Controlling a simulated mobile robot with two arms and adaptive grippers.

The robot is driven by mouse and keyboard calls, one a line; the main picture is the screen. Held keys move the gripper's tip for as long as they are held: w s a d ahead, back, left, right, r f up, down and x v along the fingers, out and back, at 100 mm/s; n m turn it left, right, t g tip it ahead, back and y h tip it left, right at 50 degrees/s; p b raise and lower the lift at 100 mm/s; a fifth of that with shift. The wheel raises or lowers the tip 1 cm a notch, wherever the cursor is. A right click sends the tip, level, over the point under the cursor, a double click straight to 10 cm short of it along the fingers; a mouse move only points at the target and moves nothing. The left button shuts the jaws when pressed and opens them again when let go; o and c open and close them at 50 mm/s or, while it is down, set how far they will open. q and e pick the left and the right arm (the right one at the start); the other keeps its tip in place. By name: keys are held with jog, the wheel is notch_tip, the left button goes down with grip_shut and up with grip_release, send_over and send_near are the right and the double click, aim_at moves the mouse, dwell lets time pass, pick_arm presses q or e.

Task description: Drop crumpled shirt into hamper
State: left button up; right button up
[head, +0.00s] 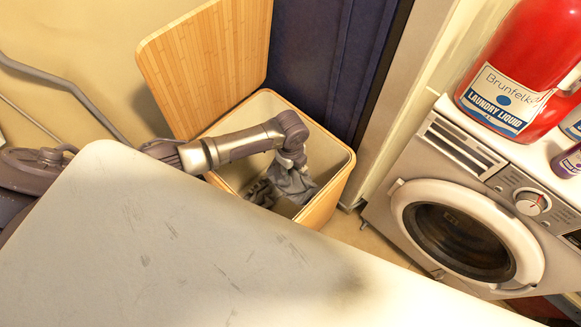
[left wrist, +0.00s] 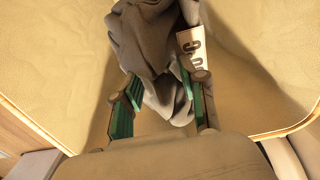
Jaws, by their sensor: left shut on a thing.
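The crumpled shirt (head: 290,183) is grey and hangs below my left gripper (head: 291,163) inside the mouth of the hamper. The hamper (head: 325,201) is a wooden bin with a pale lining, and its lid (head: 208,62) stands open at the back left. In the left wrist view, the green-padded fingers of my left gripper (left wrist: 160,101) are shut on the shirt (left wrist: 151,45), with the pale lining (left wrist: 240,95) around it. Darker cloth (head: 261,191) shows lower in the hamper; I cannot tell whether it is part of the shirt. My right gripper is not in view.
A white board or table top (head: 200,250) fills the foreground, in front of the hamper. A washing machine (head: 455,215) stands at the right, with a red laundry liquid bottle (head: 515,75) on top. A dark blue panel (head: 325,60) is behind the hamper.

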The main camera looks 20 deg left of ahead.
pick_arm(q)
jog(key=o, duration=1.3)
notch_tip(320, 180, up, 12)
jog(key=shift+r, duration=0.1)
